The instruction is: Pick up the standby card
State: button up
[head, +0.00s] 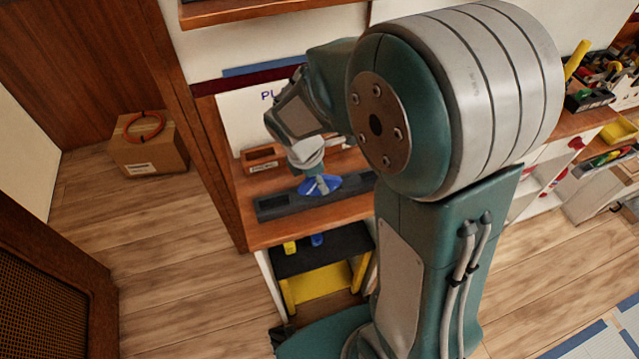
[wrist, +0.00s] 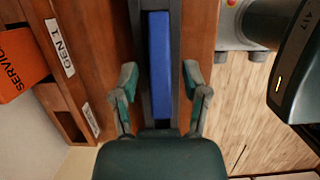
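A blue card-like piece (wrist: 160,65) stands on edge in a dark grey slotted rail (wrist: 161,127) in the wrist view. No lettering shows on it, so I cannot tell whether it is the standby card. In the head view the blue piece (head: 329,183) is on the dark rail (head: 275,206) on the wooden bench. My gripper (wrist: 160,77) is open, with one finger on each side of the blue piece and gaps between. In the head view my gripper (head: 319,181) points down at it, and part of the blue piece is hidden.
A wooden holder (wrist: 67,112) with labels, one reading "GEN 1", stands beside the rail. An orange piece marked "SERVICE" (wrist: 18,65) is in it. The holder (head: 262,158) is behind the rail in the head view. A cardboard box (head: 149,149) is on the floor at left.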

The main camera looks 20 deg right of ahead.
grip_shut()
jog(key=shift+r, duration=0.1)
